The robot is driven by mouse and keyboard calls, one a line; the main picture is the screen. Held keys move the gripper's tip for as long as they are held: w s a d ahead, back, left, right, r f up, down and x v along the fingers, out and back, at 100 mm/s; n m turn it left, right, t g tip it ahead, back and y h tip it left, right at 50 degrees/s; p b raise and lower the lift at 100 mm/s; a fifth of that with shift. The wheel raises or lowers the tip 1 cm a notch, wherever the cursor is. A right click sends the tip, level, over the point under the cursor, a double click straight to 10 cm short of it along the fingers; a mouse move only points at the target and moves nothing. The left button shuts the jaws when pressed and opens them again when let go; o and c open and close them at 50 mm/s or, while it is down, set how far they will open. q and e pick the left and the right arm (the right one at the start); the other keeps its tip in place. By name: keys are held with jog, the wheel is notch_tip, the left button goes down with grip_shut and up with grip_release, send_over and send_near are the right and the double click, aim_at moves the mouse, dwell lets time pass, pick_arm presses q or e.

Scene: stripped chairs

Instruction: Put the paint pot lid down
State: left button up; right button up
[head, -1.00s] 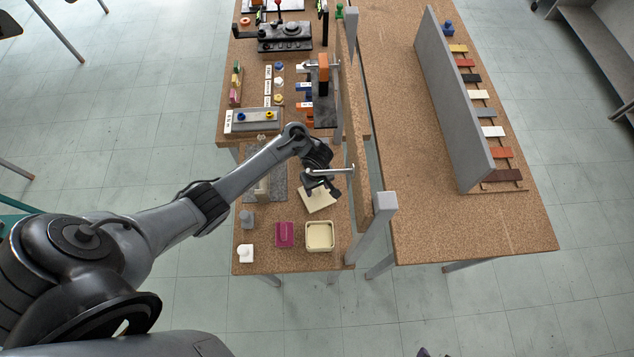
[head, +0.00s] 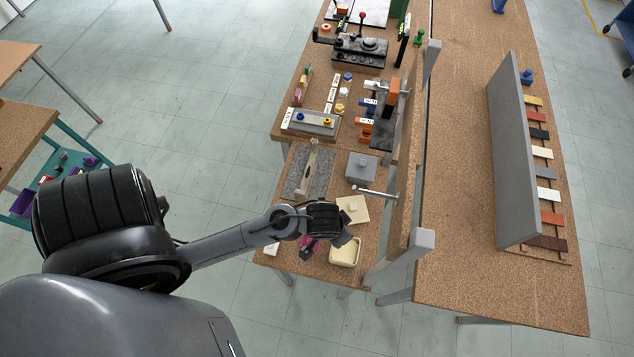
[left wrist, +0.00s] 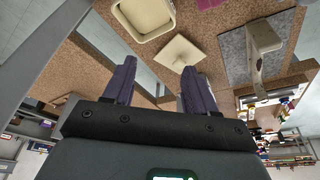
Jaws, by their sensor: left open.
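The paint pot lid (head: 361,215) is a cream square plate with a small knob. It appears to lie flat on the cork-topped bench, beside the open cream pot (head: 333,262) and apart from it. In the left wrist view the lid (left wrist: 180,48) is just beyond my fingertips, and the pot (left wrist: 168,27) is at the top. My left gripper (head: 343,239) is over the pot's far edge in the head view. Its two purple fingers (left wrist: 160,72) are spread with nothing between them. My right gripper is in neither view.
A grey square block with a knob (head: 362,167) stands behind the lid. A grey mat (head: 318,180) with a wooden upright (head: 311,165) is to its left. A bench-edge panel with a metal rod (head: 375,192) is close on the right. A magenta item (head: 309,246) is partly hidden by my arm.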

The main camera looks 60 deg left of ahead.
pick_arm(q)
jog(key=s+r+m, duration=0.3)
jog(key=s+r, duration=0.3)
jog(key=shift+s+a+r+h, duration=0.2)
jog(key=shift+a+r+h, duration=0.05)
jog(key=shift+h, duration=0.05)
